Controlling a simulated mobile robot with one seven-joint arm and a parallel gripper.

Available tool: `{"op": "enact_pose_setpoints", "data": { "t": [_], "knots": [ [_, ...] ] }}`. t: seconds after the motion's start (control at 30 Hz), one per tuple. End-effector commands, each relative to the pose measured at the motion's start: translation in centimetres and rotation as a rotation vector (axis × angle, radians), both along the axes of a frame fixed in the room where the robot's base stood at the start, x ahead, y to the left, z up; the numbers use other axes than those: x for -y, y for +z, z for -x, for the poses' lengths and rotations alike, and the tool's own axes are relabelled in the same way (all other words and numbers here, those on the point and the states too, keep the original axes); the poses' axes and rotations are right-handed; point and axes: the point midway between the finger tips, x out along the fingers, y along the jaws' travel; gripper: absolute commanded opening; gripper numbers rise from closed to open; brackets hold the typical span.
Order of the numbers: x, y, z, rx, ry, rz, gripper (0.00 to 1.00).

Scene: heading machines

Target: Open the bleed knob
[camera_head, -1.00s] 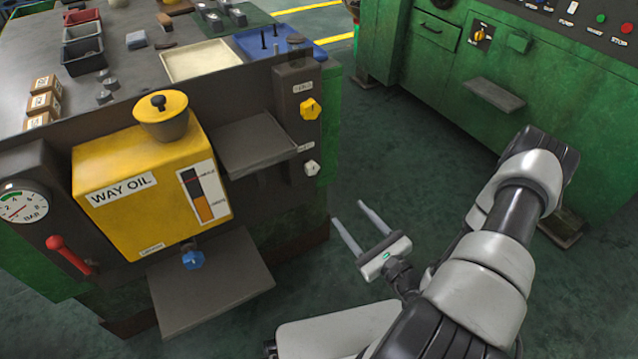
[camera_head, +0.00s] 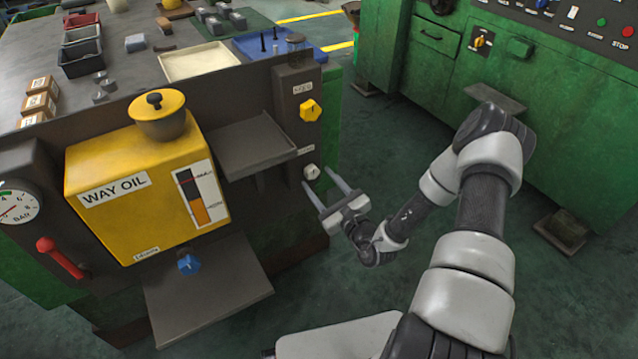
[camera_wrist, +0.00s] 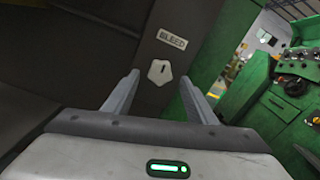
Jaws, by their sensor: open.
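The bleed knob (camera_wrist: 160,72) is a small white lobed knob with a dark mark, under a BLEED label (camera_wrist: 171,39) in the wrist view. In the head view the white knob (camera_head: 312,172) sits low on the dark panel, below a yellow knob (camera_head: 310,110). My gripper (camera_head: 328,183) is open and empty, its two fingers pointing toward the panel around the white knob. In the wrist view my gripper (camera_wrist: 158,90) has one finger to each side of the knob. Neither finger visibly touches it.
A grey shelf (camera_head: 255,146) juts out left of the knob. The yellow WAY OIL tank (camera_head: 140,190) has a blue knob (camera_head: 188,264) above a lower tray (camera_head: 215,300). A red lever (camera_head: 60,258) is farther left. A green machine (camera_head: 560,130) stands right, across open floor.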

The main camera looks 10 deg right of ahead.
Motion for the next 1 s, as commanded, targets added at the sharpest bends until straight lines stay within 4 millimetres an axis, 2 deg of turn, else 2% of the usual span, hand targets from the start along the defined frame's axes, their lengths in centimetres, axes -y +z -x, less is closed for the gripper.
{"op": "enact_pose_setpoints", "data": {
  "t": [0.1,0.37,0.4,0.63,1.0],
  "knots": [
    [-0.27,0.04,-0.69,0.002,0.001,-0.001,0.52],
    [-0.3,0.07,-0.84,0.001,0.001,0.0,0.52],
    [-0.31,0.07,-0.82,0.001,0.001,0.0,0.5],
    [-0.29,0.05,-0.81,0.001,0.001,0.0,0.11],
    [-0.26,0.14,-0.74,-0.019,-0.001,-0.056,0.1]
  ]
}}
